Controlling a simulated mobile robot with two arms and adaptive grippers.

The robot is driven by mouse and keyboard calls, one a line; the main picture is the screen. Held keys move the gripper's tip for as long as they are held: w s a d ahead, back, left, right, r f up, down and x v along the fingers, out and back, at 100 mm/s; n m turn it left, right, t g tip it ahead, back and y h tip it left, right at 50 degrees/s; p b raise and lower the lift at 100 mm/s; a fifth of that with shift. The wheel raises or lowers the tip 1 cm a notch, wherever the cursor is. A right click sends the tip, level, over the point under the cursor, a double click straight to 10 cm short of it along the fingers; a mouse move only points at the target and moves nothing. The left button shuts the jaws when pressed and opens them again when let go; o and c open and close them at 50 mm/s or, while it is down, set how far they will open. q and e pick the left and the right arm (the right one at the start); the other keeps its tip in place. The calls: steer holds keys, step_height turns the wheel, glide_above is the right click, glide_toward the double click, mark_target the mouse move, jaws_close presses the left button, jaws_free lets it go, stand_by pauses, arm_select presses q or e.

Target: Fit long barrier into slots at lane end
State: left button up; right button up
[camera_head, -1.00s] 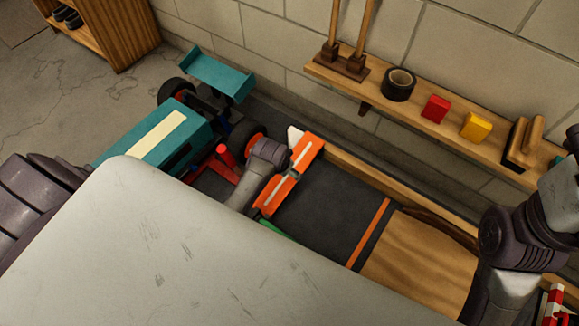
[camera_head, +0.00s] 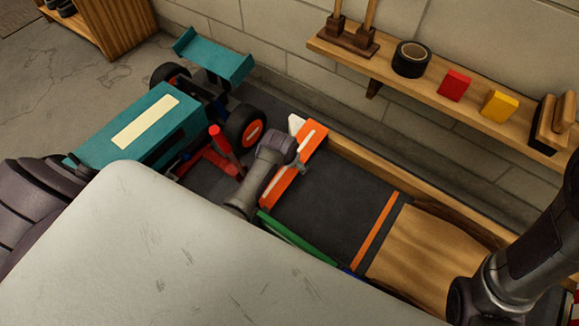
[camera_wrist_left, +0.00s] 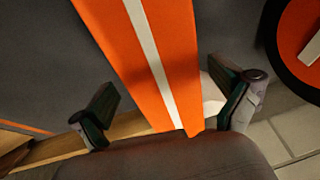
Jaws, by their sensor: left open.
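The long barrier (camera_head: 309,146), orange with a white stripe, stands across the end of the dark lane (camera_head: 335,205), beside the teal car. In the left wrist view the barrier (camera_wrist_left: 150,50) runs between the spread fingers of my left gripper (camera_wrist_left: 166,92). The gripper is open, with a gap on both sides of the barrier. In the head view my left gripper (camera_head: 284,152) is over the barrier and hides part of it. A white piece (camera_head: 295,123) is at the barrier's far end; I cannot tell whether the barrier sits in slots. My right gripper is out of view.
The teal car (camera_head: 135,125) and a red stand (camera_head: 215,160) are left of the barrier. A wooden ramp (camera_head: 425,255) lies right of the lane. A green strip (camera_head: 300,240) is at the near side. A wall shelf (camera_head: 385,70) holds tape and blocks.

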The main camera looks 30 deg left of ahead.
arm_select(q)
steer(key=shift+w+f, duration=0.1)
steer(key=shift+f, duration=0.05)
steer(key=shift+c, duration=0.2)
steer(key=c, duration=1.4)
steer(key=shift+o, duration=0.2)
